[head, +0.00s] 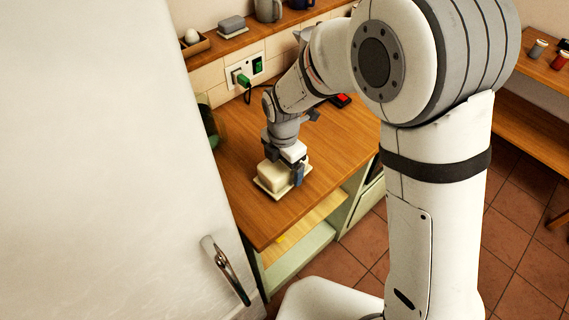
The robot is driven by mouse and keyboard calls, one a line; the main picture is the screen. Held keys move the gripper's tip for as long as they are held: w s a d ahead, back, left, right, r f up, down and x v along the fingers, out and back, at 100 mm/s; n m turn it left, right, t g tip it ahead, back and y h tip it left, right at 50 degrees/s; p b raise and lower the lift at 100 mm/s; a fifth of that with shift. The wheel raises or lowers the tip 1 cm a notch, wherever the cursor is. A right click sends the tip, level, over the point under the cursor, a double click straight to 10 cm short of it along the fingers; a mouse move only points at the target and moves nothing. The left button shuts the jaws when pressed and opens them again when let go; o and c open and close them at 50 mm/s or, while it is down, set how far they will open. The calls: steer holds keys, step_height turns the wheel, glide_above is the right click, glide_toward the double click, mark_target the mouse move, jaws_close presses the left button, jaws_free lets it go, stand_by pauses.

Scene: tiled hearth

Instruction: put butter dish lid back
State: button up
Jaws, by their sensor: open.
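A cream, rounded block (271,175), which looks like the butter dish lid, sits on a flat pale dish base (268,191) on the wooden counter. I cannot tell whether it is seated squarely on the base. My gripper (284,169) points down at the block from above, its jaws open. One dark finger shows at the block's right side and the other at its upper left. The gripper hides part of the block's top and back. Whether the fingers touch it I cannot tell.
The wooden counter (240,208) is clear around the dish, with its front edge close by. A socket with a green plug (240,78) is on the tiled wall. A shelf above holds a grey block (231,24), an egg (192,36) and mugs. A white door with a handle (228,270) stands at left.

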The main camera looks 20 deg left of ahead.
steer(key=shift+r, duration=0.1)
step_height(320, 180, up, 12)
steer(key=shift+r+b, duration=0.1)
steer(key=shift+b, duration=0.25)
steer(key=shift+d, duration=0.1)
steer(key=d+r+m+t, duration=0.1)
steer(key=d+r+m, duration=0.2)
steer(key=d+m, duration=0.5)
steer(key=d+r+m, duration=0.2)
steer(key=d+m, duration=0.4)
steer(key=d, duration=0.4)
steer(key=s+d+m+t, duration=0.1)
steer(key=s+d+m, duration=0.3)
steer(key=d+m, duration=0.3)
steer(key=s+d+m+t, duration=0.1)
steer(key=s+d+m, duration=0.4)
steer(key=d+m, duration=0.3)
steer(key=shift+m, duration=0.8)
